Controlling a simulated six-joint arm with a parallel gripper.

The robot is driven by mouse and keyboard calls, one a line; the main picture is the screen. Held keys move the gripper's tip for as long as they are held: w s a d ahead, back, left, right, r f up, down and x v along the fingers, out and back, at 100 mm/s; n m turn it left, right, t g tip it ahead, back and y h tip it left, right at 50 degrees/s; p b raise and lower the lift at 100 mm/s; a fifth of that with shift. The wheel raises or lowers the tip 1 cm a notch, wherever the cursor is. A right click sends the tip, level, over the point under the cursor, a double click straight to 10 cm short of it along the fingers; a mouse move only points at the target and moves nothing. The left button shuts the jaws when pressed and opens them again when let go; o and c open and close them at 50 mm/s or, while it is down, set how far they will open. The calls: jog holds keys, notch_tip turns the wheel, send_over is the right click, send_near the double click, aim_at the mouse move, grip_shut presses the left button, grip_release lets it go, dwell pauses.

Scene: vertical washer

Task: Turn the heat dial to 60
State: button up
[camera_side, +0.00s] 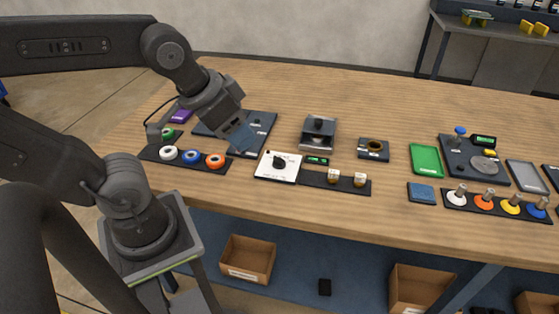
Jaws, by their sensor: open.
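The heat dial is a black knob (279,162) on a white square plate (267,174) with dark markings, near the front edge of the table. The markings and the knob's setting are too small to read. A small black display with green characters (316,160) sits just right of the plate. My gripper (242,145) is open, up and to the left of the dial, apart from it. It points down over the dark grey panel, with nothing seen between its fingers.
A dark tray (226,169) with white, blue and orange rings lies left of the dial. A small metal device (318,133) stands behind. Bare table lies in front of the dial.

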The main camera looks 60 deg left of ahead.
jog(key=shift+w+a, duration=0.1)
jog(key=shift+w, duration=0.05)
jog(key=shift+c, duration=0.7)
jog(key=w+a+n+g, duration=0.1)
jog(key=w+a+n, duration=0.1)
jog(key=w+n, duration=0.1)
jog(key=w+a+f+n+g, duration=0.1)
jog(key=w+a+n, duration=0.1)
jog(key=w+n, duration=0.1)
jog(key=w+a+f+n+g, duration=0.1)
jog(key=w+n, duration=0.2)
jog(key=n, duration=0.2)
jog(key=shift+w+a, duration=0.4)
jog(key=shift+c, duration=0.2)
jog(key=n+g, duration=0.3)
jog(key=n, duration=0.6)
send_over(280, 158)
notch_tip(280, 158, down, 6)
notch_tip(280, 158, down, 14)
jog(key=shift+s+r, duration=0.1)
jog(key=shift+r, duration=0.1)
jog(key=shift+c, duration=0.4)
grip_shut()
